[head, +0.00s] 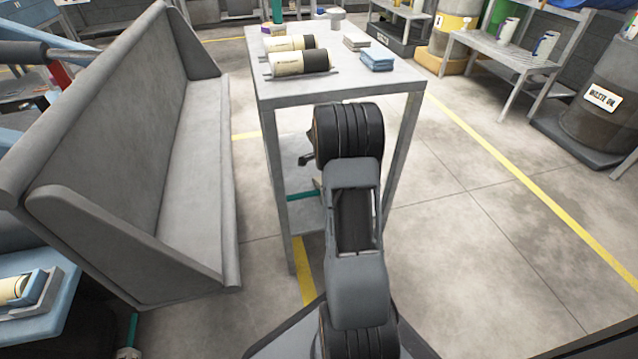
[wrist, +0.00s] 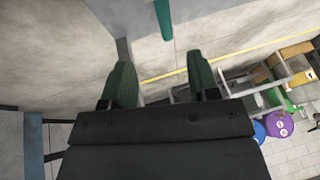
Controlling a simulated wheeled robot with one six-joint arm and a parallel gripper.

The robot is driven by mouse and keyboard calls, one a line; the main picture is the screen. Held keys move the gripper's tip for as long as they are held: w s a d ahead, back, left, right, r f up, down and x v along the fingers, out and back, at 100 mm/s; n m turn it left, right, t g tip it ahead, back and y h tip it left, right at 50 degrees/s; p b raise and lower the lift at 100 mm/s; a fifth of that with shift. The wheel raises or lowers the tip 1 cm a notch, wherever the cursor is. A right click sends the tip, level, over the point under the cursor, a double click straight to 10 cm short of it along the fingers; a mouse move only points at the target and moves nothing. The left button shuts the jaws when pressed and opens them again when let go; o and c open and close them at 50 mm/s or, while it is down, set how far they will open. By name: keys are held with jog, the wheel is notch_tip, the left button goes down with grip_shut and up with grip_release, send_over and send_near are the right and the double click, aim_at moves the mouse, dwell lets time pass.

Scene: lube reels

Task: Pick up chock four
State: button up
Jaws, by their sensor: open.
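I cannot make out a chock marked four in either view. My gripper (wrist: 162,80) shows in the wrist view with its two green fingers spread apart and nothing between them. A teal bar (wrist: 163,18) lies beyond the fingertips, apart from them. In the head view my arm stands in front of the near end of a grey metal table (head: 342,92) and hides part of it, and the gripper is mostly hidden behind the arm there.
A grey bench (head: 195,160) stands close on the left. A waste oil drum (head: 603,95) stands at the right. The floor (head: 480,230) right of the table is clear.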

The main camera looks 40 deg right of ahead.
jog(key=x, duration=0.2)
jog(key=b+x, duration=0.1)
jog(key=x, duration=0.2)
jog(key=w+b+x, duration=0.1)
jog(key=x, duration=0.2)
jog(key=shift+d+f, duration=0.1)
jog(key=shift+f, duration=0.15)
jog(key=shift+s+x, duration=0.2)
jog(key=shift+x, duration=2.45)
jog(key=shift+c, duration=0.3)
grip_shut()
jog(key=shift+r, duration=0.1)
